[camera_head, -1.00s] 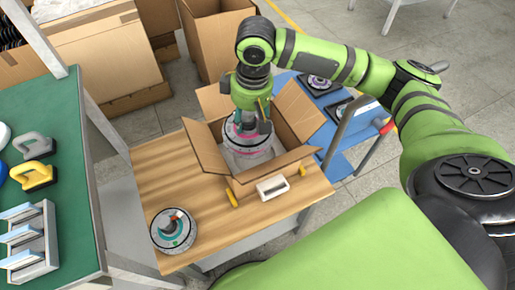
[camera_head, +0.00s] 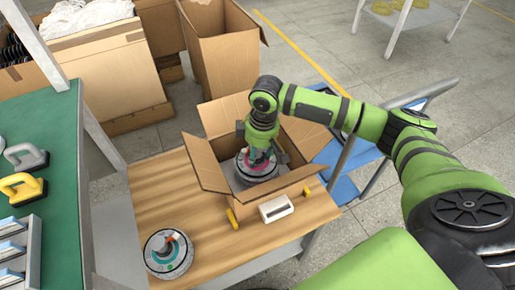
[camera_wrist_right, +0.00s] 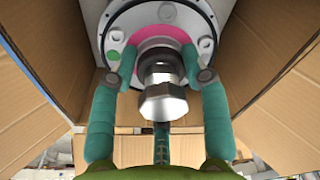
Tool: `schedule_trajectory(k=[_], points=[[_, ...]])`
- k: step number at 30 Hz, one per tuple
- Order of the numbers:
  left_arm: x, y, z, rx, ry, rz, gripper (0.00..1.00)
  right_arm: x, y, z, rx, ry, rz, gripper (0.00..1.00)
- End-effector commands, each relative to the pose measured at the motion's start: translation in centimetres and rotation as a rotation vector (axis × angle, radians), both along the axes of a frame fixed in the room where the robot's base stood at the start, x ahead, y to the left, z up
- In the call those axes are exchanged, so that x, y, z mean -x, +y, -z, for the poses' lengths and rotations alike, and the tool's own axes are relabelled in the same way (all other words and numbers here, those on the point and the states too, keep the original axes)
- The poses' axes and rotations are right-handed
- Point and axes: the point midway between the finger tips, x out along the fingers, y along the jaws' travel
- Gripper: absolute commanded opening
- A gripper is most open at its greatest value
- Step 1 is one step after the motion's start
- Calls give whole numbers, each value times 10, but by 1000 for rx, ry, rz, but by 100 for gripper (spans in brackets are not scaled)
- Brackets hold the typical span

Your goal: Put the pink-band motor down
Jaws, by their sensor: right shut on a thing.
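The pink-band motor (camera_head: 255,172) is inside the open cardboard box (camera_head: 212,172) on the wooden table. It is a grey round hub with a pink ring. My right gripper (camera_head: 262,148) reaches down into the box and is shut on this motor. In the right wrist view the two teal fingers (camera_wrist_right: 158,62) stand either side of the motor's metal shaft (camera_wrist_right: 162,92), below the pink ring (camera_wrist_right: 192,36). Whether the motor touches the box floor is hidden. My left gripper is not in view.
A second motor (camera_head: 168,254) with a teal ring stands on the wooden table (camera_head: 165,205) at the front left. A yellow-handled tool (camera_head: 232,218) and a white block (camera_head: 275,208) lie before the box. A green bench (camera_head: 58,170) is at left.

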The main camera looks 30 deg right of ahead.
Motion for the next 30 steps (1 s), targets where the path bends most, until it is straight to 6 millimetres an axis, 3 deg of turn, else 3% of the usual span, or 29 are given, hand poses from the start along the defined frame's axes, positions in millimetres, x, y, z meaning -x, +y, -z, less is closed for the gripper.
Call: schedule_trajectory(k=[9,23,24,25,30], points=[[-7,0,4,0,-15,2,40,-1,1,39,-2,-5,1,0],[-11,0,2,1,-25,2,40,-2,1,45,-3,-6,0,0],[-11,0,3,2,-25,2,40,1,0,48,0,1,0,58],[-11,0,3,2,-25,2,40,1,0,48,0,1,0,70],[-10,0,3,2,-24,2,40,1,0,48,0,1,0,70]])
